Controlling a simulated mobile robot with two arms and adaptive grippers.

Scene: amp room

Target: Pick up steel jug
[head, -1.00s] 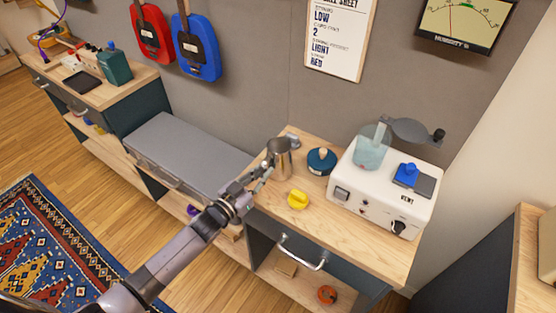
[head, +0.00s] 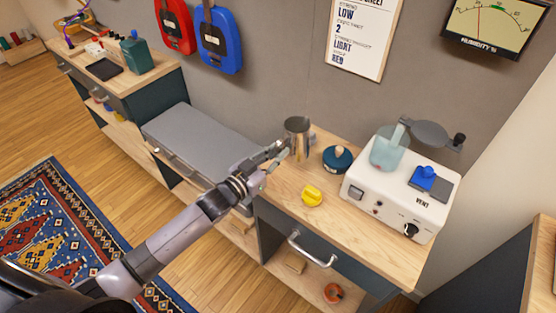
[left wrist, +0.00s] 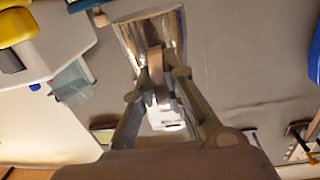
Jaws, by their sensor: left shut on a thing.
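The steel jug (head: 297,132) is a shiny metal cup, upright at the back left of the wooden counter and seemingly raised a little above its top. My left gripper (head: 284,153) reaches it from the left and front and is shut on it. In the left wrist view, the jug (left wrist: 176,36) shows between and beyond the fingers (left wrist: 160,82), which partly hide it. My right gripper is not in view.
To the right on the counter (head: 355,225) stand a dark teal round pot (head: 337,158), a yellow knob-like item (head: 312,195) and a white machine (head: 390,200) with a clear cup. A lower grey bench (head: 205,140) is at left. The wall is close behind.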

